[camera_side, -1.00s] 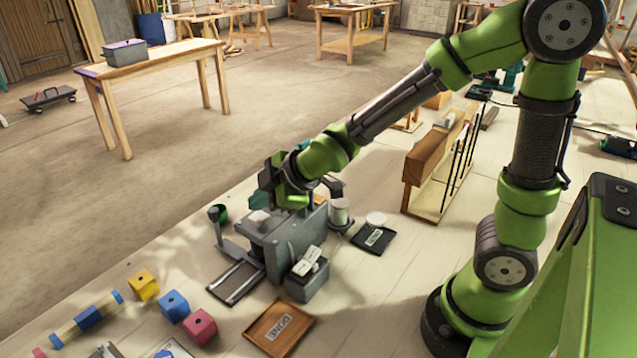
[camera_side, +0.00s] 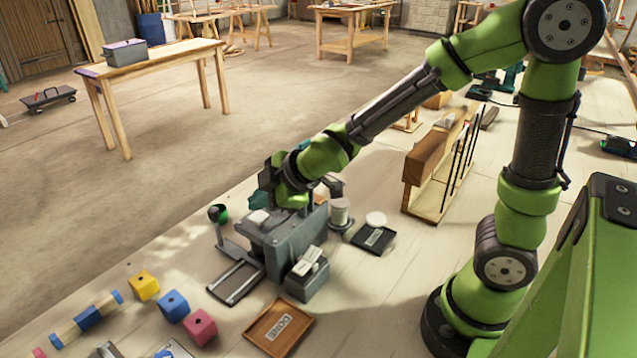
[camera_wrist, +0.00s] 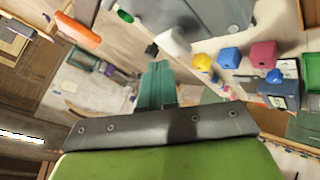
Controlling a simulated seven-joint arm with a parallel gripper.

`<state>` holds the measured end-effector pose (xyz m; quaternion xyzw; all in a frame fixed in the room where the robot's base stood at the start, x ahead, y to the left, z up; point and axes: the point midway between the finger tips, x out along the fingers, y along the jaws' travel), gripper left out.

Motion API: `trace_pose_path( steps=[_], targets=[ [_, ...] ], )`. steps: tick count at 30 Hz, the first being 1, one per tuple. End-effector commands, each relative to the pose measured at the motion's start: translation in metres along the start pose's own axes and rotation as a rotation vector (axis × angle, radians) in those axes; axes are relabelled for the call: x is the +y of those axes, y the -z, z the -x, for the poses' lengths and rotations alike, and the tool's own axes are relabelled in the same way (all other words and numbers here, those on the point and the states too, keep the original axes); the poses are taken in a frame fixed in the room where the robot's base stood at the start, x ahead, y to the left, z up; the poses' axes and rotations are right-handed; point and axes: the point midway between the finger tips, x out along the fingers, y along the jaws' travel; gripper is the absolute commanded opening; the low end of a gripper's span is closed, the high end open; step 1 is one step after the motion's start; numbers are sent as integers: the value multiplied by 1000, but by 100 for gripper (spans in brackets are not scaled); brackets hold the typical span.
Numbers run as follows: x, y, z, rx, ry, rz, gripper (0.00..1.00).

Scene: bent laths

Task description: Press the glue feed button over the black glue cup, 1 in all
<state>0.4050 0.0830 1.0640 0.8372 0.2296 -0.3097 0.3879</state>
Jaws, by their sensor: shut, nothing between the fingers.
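My gripper (camera_side: 259,200) is above the far side of the grey bench device (camera_side: 290,237), partly hidden by my green wrist. In the wrist view its teal fingers (camera_wrist: 157,70) are together and empty. The device also shows at the top of the wrist view (camera_wrist: 205,15). A white pad (camera_side: 258,217) lies on the device. A dark round knob (camera_side: 214,213) stands at its left, with a green round part (camera_side: 223,211) beside it. I cannot make out for sure which part is the glue feed button or the black glue cup. No contact by the fingertips can be seen.
A wooden tray (camera_side: 278,327) lies in front. Yellow (camera_side: 144,285), blue (camera_side: 173,306) and pink (camera_side: 200,327) blocks stand front left. A wooden rack (camera_side: 440,165) is farther right.

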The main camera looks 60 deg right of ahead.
Motion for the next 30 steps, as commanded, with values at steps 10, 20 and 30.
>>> trace_pose_path(
  steps=[10,20,30],
  targets=[
    [0,0,0,0,0,0,0],
    [-4,-4,-5,-1,2,0,0],
    [-4,-4,-6,0,0,0,0]
  ],
)
